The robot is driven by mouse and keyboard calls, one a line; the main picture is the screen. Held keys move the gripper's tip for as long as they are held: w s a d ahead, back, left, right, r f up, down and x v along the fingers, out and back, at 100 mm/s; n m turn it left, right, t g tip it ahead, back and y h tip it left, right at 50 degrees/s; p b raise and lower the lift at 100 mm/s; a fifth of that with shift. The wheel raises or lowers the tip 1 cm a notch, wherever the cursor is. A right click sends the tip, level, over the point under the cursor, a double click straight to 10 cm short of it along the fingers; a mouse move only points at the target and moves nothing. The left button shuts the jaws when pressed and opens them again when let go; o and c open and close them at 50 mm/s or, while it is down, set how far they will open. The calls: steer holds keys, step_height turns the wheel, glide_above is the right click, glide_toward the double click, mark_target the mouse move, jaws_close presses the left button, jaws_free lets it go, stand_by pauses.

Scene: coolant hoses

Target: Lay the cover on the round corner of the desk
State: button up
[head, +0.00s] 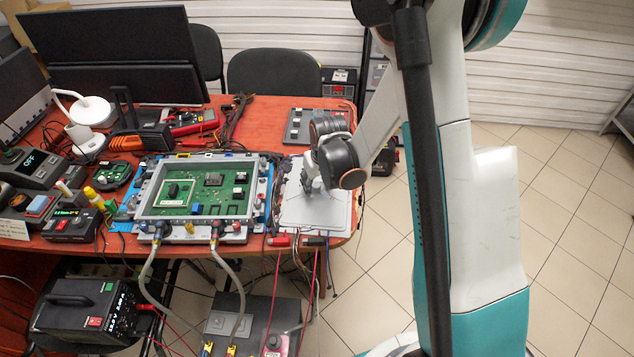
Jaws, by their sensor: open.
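A flat light-grey plate, which looks like the cover (318,213), lies on the rounded front right corner of the desk (256,241), to the right of the framed circuit board. My gripper (308,184) is over the far left part of the plate, pointing down, with its fingers open. It is very near the plate's surface; I cannot tell whether it touches. My wrist hides part of the plate's far right side.
The green circuit board (205,193) sits in a grey frame, with two hoses (148,278) hanging from its front edge. A grey panel (299,127) lies behind the plate. Cables dangle below the corner. Tiled floor (575,235) on the right is open.

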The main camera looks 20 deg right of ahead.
steer(key=s+r+t+p, duration=0.15)
steer(key=s+r, duration=0.45)
steer(key=r, duration=0.7)
steer(key=s+r+t+p, duration=0.1)
steer(key=s+r+p, duration=0.35)
steer(key=r, duration=0.85)
steer(key=s+r+m+t+b, duration=0.1)
steer(key=s+r, duration=0.4)
steer(key=s, duration=0.8)
steer(key=shift+t+b, duration=0.3)
steer(key=shift+t, duration=0.05)
